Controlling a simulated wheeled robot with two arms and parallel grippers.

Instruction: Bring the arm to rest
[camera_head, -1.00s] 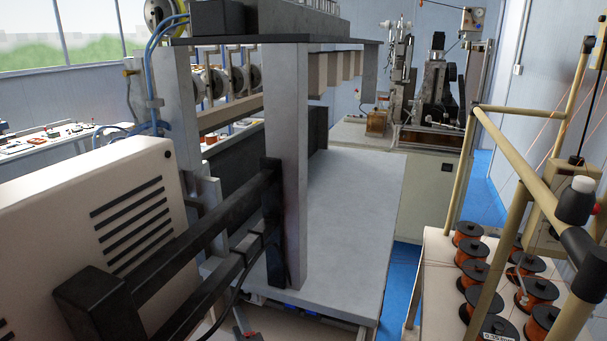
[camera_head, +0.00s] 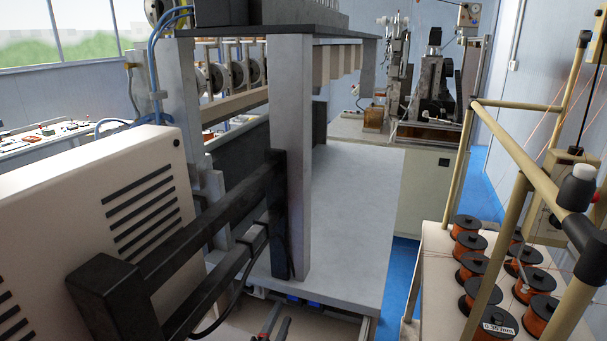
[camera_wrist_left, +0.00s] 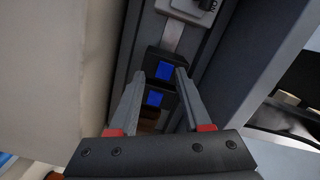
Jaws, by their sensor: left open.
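My left gripper (camera_head: 272,327) shows only in part at the bottom edge of the head view, as small dark fingers with red bits, below the front edge of the grey machine bed. In the left wrist view my left gripper (camera_wrist_left: 160,74) has its two grey fingers apart, with red pads at their bases. Nothing is held between them. Beyond the fingers are black parts with blue faces (camera_wrist_left: 164,71) on the machine; whether a finger touches them I cannot tell. My right gripper is in neither view.
A grey post (camera_head: 298,150) and black bars (camera_head: 215,215) stand close above the gripper. A white vented cabinet (camera_head: 80,230) is at left. The grey bed (camera_head: 350,210) is bare. At right is a rack with orange wire spools (camera_head: 470,243).

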